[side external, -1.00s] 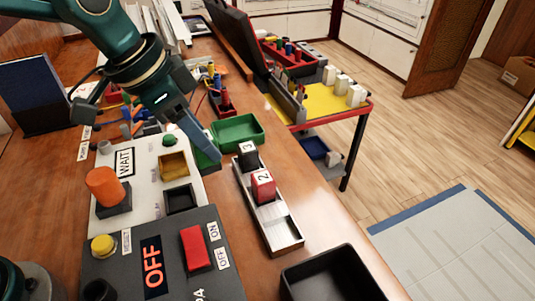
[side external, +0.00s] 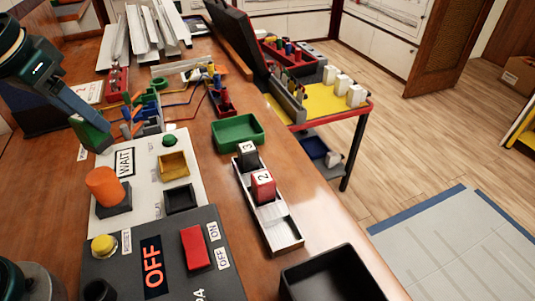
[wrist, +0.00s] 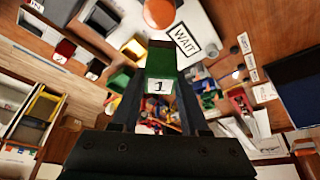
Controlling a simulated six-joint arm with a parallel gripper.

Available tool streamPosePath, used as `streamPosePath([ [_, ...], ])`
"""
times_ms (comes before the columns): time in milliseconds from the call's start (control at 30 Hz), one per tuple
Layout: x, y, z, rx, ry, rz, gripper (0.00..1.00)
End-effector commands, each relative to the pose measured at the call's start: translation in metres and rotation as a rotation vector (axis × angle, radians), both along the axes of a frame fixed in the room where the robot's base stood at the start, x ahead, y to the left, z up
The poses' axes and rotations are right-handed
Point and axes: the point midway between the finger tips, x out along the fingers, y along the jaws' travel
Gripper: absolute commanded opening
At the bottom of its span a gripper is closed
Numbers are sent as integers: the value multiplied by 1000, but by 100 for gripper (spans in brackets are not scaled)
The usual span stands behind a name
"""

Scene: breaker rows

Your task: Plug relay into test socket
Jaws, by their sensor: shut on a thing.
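My gripper (side external: 88,117) is shut on a green relay (side external: 90,132) and holds it raised at the left, near the far left corner of the white test panel (side external: 150,206). In the wrist view the green relay (wrist: 162,60), with a white "1" label, sits between my fingers. The panel has a yellow square socket (side external: 173,164) and a black square socket (side external: 180,198), both looking empty; I cannot tell which is the test socket. The relay is apart from both. A rack (side external: 288,233) holds a black relay "3" (side external: 248,157) and a red relay "2" (side external: 263,187); its near end is empty.
An orange dome (side external: 104,186) and a WAIT label (side external: 124,163) are on the panel. The grey control box (side external: 125,275) reads OFF and has a red switch (side external: 195,248). A green tray (side external: 238,132) and black bin (side external: 330,280) stand at the right. Small coloured parts lie behind.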

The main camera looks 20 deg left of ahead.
Motion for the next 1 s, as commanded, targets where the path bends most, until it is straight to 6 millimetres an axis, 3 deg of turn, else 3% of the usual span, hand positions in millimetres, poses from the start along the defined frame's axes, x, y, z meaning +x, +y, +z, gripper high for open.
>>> streamPosePath([
  [467,-2,-2,-1,-1,0,-82,0],
  [1000,0,-17,7,-5,-1,-774,0],
])
